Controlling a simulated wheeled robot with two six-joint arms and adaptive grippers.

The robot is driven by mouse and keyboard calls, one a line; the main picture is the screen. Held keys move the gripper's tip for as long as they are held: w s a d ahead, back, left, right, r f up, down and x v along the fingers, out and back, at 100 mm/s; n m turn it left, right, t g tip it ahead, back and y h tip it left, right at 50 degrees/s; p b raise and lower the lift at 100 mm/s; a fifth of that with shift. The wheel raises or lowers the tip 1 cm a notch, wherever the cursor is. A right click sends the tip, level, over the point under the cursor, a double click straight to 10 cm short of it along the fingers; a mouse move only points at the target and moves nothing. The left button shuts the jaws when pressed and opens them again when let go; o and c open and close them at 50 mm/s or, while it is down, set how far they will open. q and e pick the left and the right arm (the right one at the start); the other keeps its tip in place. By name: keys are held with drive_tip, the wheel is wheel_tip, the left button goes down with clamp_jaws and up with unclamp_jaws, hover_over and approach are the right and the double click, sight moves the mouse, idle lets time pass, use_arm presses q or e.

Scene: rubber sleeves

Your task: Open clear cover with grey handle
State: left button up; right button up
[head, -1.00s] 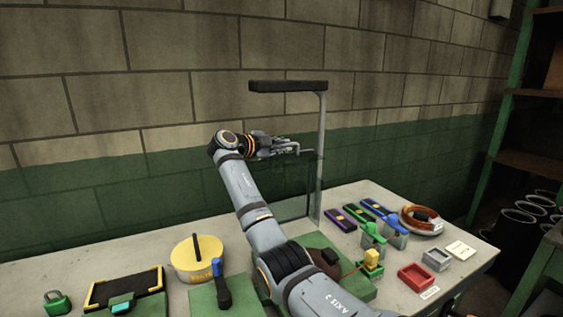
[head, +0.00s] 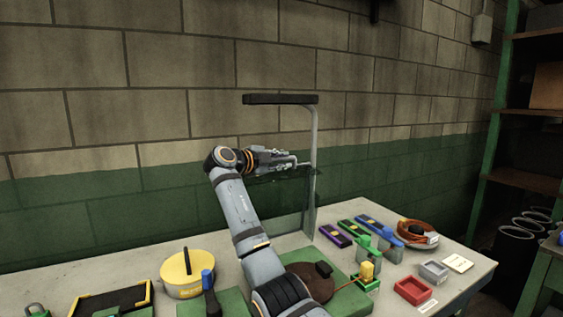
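The clear cover (head: 310,222) appears as a see-through pane standing upright beside the lamp post, behind my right arm. Its outline is faint against the green wall, and I cannot make out its grey handle. My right gripper (head: 291,164) is above the table at the pane's upper edge, pointing right. Its fingers are small and seen from the side, so I cannot tell whether they are open or touch the pane. My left gripper is not in view.
A lamp (head: 280,99) overhangs my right gripper. A brown disc (head: 308,284) on a green board lies below. A yellow round tin (head: 187,273) stands left. Coloured tools, a red tray (head: 415,291) and a cable coil (head: 417,233) fill the right side.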

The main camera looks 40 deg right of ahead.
drive_tip(key=a+r, duration=0.2)
drive_tip(key=a, duration=1)
drive_tip(key=shift+s, duration=0.4)
drive_tip(key=shift+d+f, duration=0.1)
